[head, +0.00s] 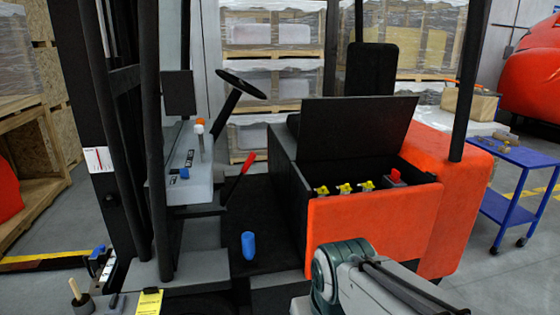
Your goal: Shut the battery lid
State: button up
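The battery lid (355,128) is a flat dark panel on the orange and black forklift. It stands raised and tilted up behind the open battery compartment (292,195). Several yellow caps (343,188) and a red connector (394,175) show inside the compartment. The orange side panel (370,225) closes its near side. A part of my arm in grey and teal shows at the bottom centre right, in front of this panel. My gripper is not in view, so its state and its distance from the lid cannot be seen.
A blue cup-like object (248,246) stands on the forklift floor near a red lever (241,175). The steering wheel (240,84) and black seat back (371,70) are near the lid. A dark roof post (467,85) rises right of it. A blue cart (520,185) stands at right.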

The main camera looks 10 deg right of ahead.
aim_at(330, 128)
jog(key=z, duration=0.4)
jog(key=i, duration=0.4)
jog(key=z, duration=1.25)
jog(key=i, duration=1.85)
jog(key=u, duration=1.1)
jog(key=i, duration=0.6)
jog(key=u, duration=0.55)
